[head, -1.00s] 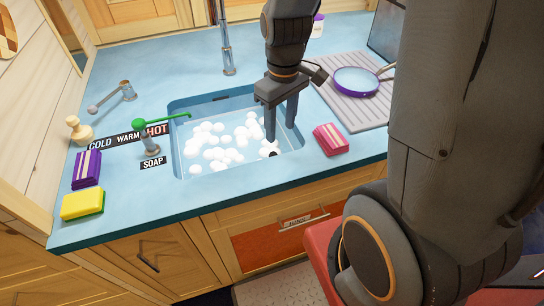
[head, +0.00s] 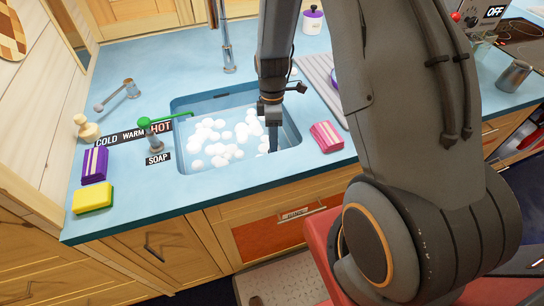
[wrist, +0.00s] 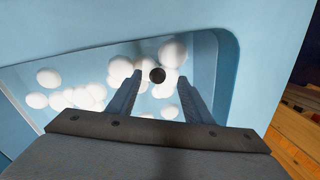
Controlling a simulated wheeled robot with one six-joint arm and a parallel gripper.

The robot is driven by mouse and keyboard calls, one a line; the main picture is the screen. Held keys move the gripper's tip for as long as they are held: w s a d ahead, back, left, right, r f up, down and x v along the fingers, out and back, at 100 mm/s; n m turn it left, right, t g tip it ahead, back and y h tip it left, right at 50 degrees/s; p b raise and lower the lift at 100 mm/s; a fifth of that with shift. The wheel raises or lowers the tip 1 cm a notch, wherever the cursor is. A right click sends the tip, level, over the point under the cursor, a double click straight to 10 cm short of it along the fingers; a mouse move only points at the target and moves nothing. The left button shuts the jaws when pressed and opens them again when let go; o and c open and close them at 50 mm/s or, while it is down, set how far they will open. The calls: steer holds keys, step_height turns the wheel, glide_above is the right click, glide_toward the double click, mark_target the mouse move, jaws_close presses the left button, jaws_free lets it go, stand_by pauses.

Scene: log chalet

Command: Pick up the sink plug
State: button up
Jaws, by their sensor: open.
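A small dark round thing, likely the sink plug (wrist: 157,75), shows in the wrist view among white suds balls in the blue sink (head: 289,122). It lies between and just beyond my fingertips in that picture, with suds close around it. My gripper (head: 273,146) points down into the right part of the sink. In the wrist view my gripper (wrist: 159,82) has its two fingers apart with nothing held between them. In the head view the fingers line up edge-on, and the plug cannot be made out. How far the fingertips are above it is unclear.
Suds (head: 222,138) cover much of the sink floor. The tall faucet (head: 225,40) stands behind the sink.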

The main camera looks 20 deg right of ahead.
steer(key=shift+s+a+f+p, duration=0.15)
steer(key=shift+f+p, duration=0.5)
steer(key=shift+f, duration=0.6)
steer(key=shift+s+d+f+p, duration=0.15)
steer(key=shift+f+p, duration=0.5)
steer(key=shift+f, duration=0.55)
steer(key=shift+a, duration=0.1)
steer(key=c, duration=1.1)
